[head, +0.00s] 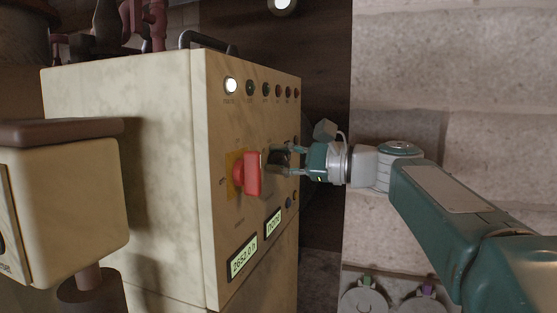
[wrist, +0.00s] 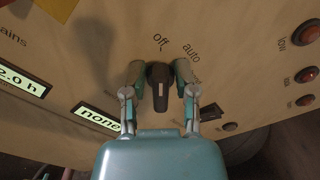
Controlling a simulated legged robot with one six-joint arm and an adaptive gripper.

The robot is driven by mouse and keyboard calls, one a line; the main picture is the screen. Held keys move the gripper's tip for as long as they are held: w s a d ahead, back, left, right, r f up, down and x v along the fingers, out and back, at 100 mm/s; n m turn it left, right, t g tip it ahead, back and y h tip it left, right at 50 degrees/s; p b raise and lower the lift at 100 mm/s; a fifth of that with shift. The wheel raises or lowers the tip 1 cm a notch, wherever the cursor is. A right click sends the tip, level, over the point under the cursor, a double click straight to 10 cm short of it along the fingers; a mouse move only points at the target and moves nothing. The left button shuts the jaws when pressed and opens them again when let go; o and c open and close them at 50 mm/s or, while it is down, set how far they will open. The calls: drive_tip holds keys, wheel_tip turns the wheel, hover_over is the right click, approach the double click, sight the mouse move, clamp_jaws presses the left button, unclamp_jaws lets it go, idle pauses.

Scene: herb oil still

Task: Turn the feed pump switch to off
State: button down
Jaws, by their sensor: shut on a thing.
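The feed pump switch (wrist: 161,88) is a black knob with a pale line on it, on the cream panel in the wrist view. Labels reading "off" (wrist: 160,39) and "auto" (wrist: 191,53) are printed above it. The knob stands nearly straight up in the picture, roughly in line with "off". My gripper (wrist: 160,88) has one finger on each side of the knob and is shut on it. In the head view my gripper (head: 287,158) reaches the panel from the right, and its fingers partly hide the knob.
A row of lamps (head: 265,89) is above, and two displays (head: 243,256) are below. Red buttons (wrist: 308,75) lie right of the knob in the wrist view.

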drive_tip(key=shift+f, duration=0.2)
drive_tip(key=c, duration=0.6)
unclamp_jaws()
drive_tip(key=shift+c, duration=0.2)
drive_tip(key=shift+r, duration=0.1)
drive_tip(key=shift+s+d, duration=0.1)
drive_tip(key=shift+d, duration=0.15)
drive_tip(key=v, duration=1.1)
drive_tip(key=shift+d, duration=0.25)
